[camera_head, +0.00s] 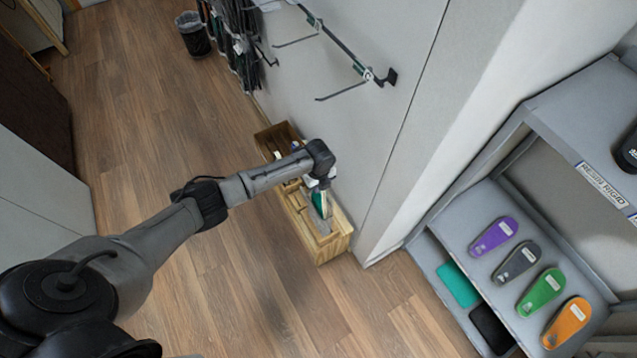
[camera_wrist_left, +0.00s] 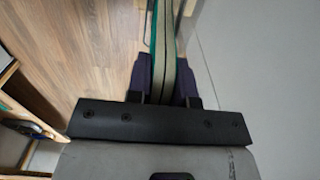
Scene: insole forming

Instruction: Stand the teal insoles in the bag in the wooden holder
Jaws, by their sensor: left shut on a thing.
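The bagged teal insoles (camera_head: 319,203) are upright and on edge in my left gripper (camera_head: 321,184). In the left wrist view the insoles (camera_wrist_left: 163,45) run edge-on between the two dark fingers (camera_wrist_left: 163,72), pale layers with a teal rim. The gripper is shut on them. The wooden holder (camera_head: 331,249) is a long open box on the floor against the wall, below the gripper. The insoles overlap its near half in the head view. I cannot tell whether their lower end is inside it or just above. My right gripper is not in view.
A grey wall (camera_head: 365,130) runs close beside the holder, with metal display hooks (camera_head: 345,92) higher up. A grey shelf unit (camera_head: 450,215) with purple, dark, green and orange insoles stands at right. The wooden floor (camera_head: 230,290) left of the holder is clear.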

